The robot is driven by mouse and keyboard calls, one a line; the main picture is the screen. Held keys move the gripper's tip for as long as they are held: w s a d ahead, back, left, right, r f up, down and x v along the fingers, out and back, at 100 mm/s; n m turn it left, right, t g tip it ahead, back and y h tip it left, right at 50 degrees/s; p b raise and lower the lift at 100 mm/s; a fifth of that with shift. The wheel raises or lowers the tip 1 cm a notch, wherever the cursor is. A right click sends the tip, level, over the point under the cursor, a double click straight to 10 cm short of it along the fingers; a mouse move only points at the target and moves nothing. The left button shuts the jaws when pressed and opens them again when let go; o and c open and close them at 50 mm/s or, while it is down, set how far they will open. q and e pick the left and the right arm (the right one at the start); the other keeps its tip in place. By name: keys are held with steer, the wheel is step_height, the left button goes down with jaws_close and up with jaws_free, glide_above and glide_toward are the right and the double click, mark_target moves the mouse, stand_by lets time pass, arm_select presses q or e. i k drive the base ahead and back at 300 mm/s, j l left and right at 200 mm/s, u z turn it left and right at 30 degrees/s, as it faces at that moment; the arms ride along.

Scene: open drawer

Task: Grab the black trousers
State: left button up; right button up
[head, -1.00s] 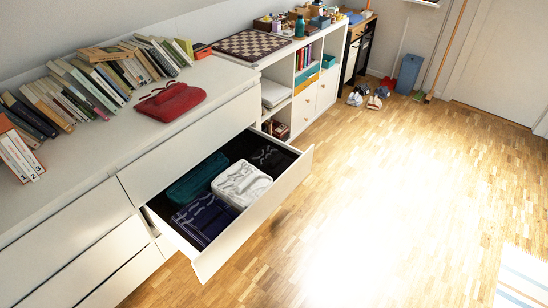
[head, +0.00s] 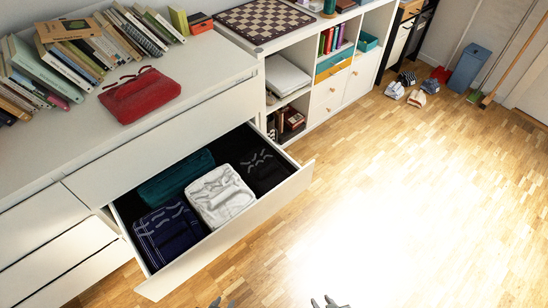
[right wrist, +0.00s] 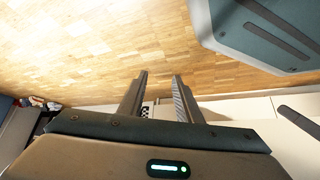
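The black trousers (head: 263,168) lie folded at the right end of the open drawer (head: 238,221), with light marks on top. Beside them in the drawer are a white folded garment (head: 220,195), a teal one (head: 177,178) and a navy one (head: 168,234). My left gripper (head: 223,302) and right gripper (head: 323,302) show only as tips at the bottom edge of the head view, well below the drawer. The left tips look apart with nothing between them. In the right wrist view, my right gripper's fingers (right wrist: 160,75) are apart and empty.
The white dresser top (head: 195,66) holds a red folded item (head: 140,95) and rows of books (head: 105,50). A chessboard (head: 265,20) tops the shelf unit (head: 330,88) at the right. Shoes (head: 407,90) lie beyond it. The wood floor (head: 410,200) before the drawer is clear.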

mark_target(261, 172)
steer(key=i+l, duration=0.3)
steer(key=i+l+u, duration=0.1)
steer(key=i+l, duration=0.15)
steer(key=l, duration=0.25)
steer(key=i+l+u, duration=0.1)
steer(key=i+l, duration=0.15)
steer(key=l, duration=0.15)
